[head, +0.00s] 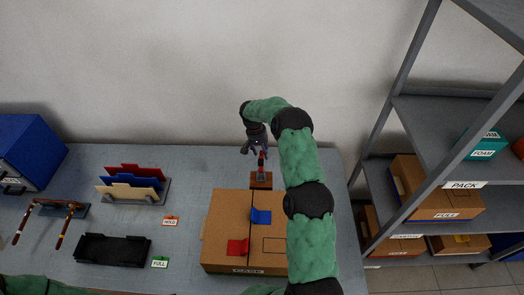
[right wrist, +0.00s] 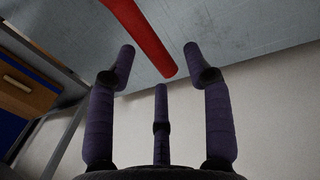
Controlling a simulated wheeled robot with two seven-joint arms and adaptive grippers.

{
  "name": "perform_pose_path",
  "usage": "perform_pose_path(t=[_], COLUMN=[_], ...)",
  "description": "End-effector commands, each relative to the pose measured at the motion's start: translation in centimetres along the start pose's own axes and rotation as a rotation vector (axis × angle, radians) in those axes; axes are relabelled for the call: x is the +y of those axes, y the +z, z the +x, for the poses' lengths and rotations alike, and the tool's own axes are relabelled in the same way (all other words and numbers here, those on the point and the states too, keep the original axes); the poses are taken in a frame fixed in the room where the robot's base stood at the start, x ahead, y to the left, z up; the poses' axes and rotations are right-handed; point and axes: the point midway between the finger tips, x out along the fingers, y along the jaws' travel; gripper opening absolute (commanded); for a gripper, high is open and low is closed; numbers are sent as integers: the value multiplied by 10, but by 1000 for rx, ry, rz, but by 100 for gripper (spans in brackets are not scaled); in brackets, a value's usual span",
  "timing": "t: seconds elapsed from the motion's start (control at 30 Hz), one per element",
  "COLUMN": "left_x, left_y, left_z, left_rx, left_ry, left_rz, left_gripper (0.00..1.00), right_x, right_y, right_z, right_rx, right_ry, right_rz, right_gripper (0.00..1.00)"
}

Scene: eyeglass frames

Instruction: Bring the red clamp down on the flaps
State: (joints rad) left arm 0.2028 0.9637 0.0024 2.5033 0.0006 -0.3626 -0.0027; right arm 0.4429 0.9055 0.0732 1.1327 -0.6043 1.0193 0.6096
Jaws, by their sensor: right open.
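The red clamp (head: 262,158) seems to be the narrow red upright piece on a small brown block (head: 261,181) behind the cardboard box. In the right wrist view a long red bar (right wrist: 140,38) crosses in front of the fingers. My right gripper (head: 252,149) is open beside the red piece and its fingers hold nothing. Its fingers also show in the right wrist view (right wrist: 159,62). The flaps (head: 225,215) of the cardboard box lie flat, with a seam between them. A blue patch (head: 261,216) and a red patch (head: 238,247) are on top. My left gripper is out of view.
A file rack (head: 150,198), eyeglass frames on a stand (head: 66,210), a black tray (head: 112,248) and a blue bin (head: 28,150) stand on the left. Small HOLD (head: 170,221) and FULL (head: 160,262) signs stand between. A metal shelf (head: 440,105) is on the right.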

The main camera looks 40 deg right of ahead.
Motion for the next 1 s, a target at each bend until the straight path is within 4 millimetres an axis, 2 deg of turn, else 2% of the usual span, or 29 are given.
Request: perform_pose_path(t=[0.27,0.3,0.47,0.5,0.77,1.0], left_x=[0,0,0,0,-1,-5], left_y=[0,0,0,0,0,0], left_z=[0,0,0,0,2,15], left_rx=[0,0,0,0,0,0], left_ry=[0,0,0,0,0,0], left_rz=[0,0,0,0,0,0], left_gripper=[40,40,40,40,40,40], right_x=[0,0,0,0,-1,-7], right_y=[0,0,0,0,-1,-9], right_z=[2,2,2,2,1,-5], right_rx=[1,1,1,1,8,70], right_ry=[0,0,0,0,-1,-3], right_rz=[0,0,0,0,2,13], right_gripper=[51,48,3,0,0,0])
